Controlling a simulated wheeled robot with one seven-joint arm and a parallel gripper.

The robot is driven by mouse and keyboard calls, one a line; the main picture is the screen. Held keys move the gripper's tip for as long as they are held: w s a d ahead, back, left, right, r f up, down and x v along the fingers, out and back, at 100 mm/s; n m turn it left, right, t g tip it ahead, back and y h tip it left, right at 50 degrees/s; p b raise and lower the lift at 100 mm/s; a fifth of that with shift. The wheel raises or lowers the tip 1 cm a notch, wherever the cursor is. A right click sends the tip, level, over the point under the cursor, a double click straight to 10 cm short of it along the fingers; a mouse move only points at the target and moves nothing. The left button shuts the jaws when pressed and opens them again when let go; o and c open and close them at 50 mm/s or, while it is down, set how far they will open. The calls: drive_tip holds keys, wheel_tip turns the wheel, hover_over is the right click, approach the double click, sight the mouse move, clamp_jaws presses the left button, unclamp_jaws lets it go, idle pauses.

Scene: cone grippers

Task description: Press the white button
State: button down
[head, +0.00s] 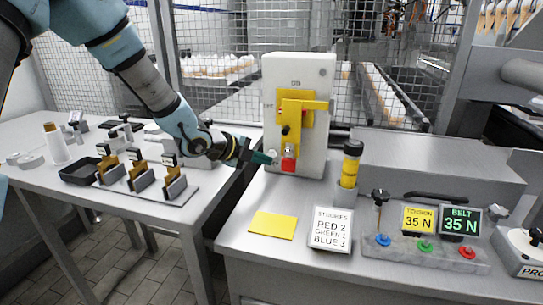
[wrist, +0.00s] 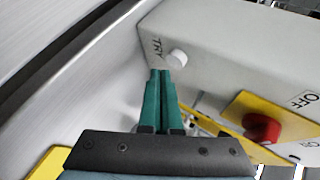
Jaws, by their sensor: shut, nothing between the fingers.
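The white button (wrist: 177,58) is a small round knob on the face of the pale grey box, beside the printed word TRY. In the head view the box (head: 313,110) stands upright on the right-hand table. My gripper (wrist: 161,74) has green fingers, shut together with nothing between them. In the wrist view the fingertips lie just below and left of the button; whether they touch it I cannot tell. In the head view my gripper (head: 273,158) reaches from the left to the lower left of the box face, largely hiding the button area.
A yellow plate (head: 293,110) and a red padlock-like block (head: 289,163) sit on the box, close right of my gripper. A red knob (wrist: 262,128) shows in the wrist view. A yellow-black cylinder (head: 350,165) stands right of the box. A yellow sheet (head: 273,225) lies in front.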

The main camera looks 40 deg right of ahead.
drive_tip(key=shift+w+d, duration=0.25)
drive_tip(key=shift+d, duration=0.1)
drive_tip(key=shift+d, duration=0.1)
idle(0.6)
drive_tip(key=shift+w+d+r, duration=0.25)
drive_tip(key=shift+d, duration=0.15)
idle(1.0)
drive_tip(key=shift+a+f, duration=0.1)
drive_tip(key=shift+s+a+f, duration=0.1)
drive_tip(key=shift+a+f, duration=0.05)
drive_tip(key=shift+a, duration=0.25)
drive_tip(key=shift+s+a+f+b, duration=0.1)
drive_tip(key=shift+a+b, duration=0.1)
drive_tip(key=shift+b, duration=0.15)
drive_tip(key=shift+s+a+b, duration=0.45)
drive_tip(key=shift+s+a, duration=0.2)
drive_tip(key=shift+a, duration=0.3)
drive_tip(key=shift+s+a+b, duration=0.4)
drive_tip(key=shift+s+a, duration=0.25)
drive_tip(key=shift+a, duration=0.3)
